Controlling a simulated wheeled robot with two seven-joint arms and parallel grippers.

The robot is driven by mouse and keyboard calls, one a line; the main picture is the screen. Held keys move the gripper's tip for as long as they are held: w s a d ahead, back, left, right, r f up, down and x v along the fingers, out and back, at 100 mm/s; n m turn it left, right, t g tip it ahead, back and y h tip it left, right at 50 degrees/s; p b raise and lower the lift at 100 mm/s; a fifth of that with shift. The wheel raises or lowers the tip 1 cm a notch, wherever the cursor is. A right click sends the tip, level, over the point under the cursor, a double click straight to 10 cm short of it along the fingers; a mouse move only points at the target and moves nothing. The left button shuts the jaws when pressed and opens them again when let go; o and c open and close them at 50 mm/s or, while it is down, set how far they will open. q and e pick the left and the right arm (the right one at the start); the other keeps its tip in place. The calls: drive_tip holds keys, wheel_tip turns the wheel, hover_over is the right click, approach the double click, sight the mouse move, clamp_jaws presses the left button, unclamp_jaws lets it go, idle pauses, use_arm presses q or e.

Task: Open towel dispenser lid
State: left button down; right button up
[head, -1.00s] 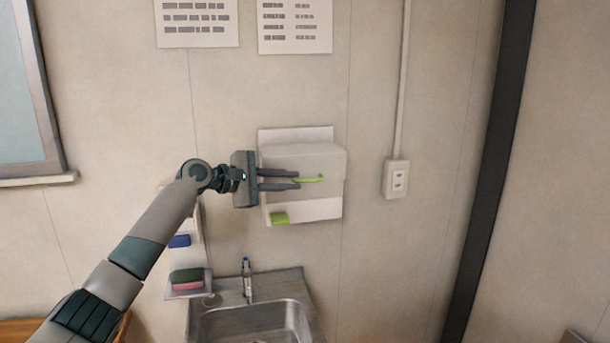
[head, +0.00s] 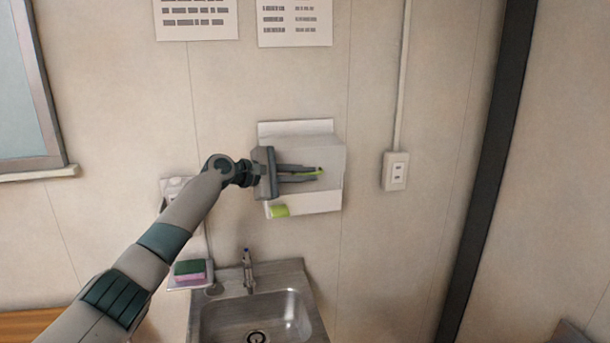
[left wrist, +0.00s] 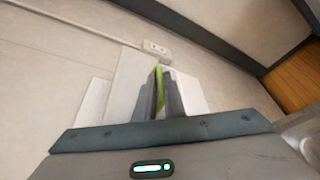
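The towel dispenser (head: 330,160) is a pale box on the wall above the sink, with a thin green handle (head: 321,171) on its front. The lid looks down, though my gripper hides part of the front. My left gripper (head: 318,172) comes in from the left, its two dark fingers close together with the green handle between them. In the left wrist view the green handle (left wrist: 159,80) fills the narrow gap between the fingers (left wrist: 160,85). My right gripper is not in view.
A metal sink (head: 300,312) with a faucet (head: 248,268) lies below. A sponge (head: 189,271) sits on a small shelf at its left. A wall outlet (head: 395,171) is to the right of the dispenser. The wall between them is clear.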

use_arm(q)
drive_tip(key=shift+f, duration=0.1)
drive_tip(key=shift+f+b, duration=0.15)
drive_tip(key=shift+b, duration=0.15)
drive_tip(key=m+b, duration=0.1)
drive_tip(key=b, duration=0.1)
drive_tip(key=f+m+t+b, duration=0.1)
drive_tip(key=m+b, duration=0.1)
drive_tip(key=f+m+t+h+b, duration=0.1)
drive_tip(key=b, duration=0.2)
drive_tip(key=shift+s+d+m, duration=0.1)
drive_tip(key=shift+s+m, duration=0.2)
drive_tip(key=shift+s, duration=0.05)
drive_tip(key=shift+r, duration=0.1)
drive_tip(key=c, duration=2.2)
unclamp_jaws()
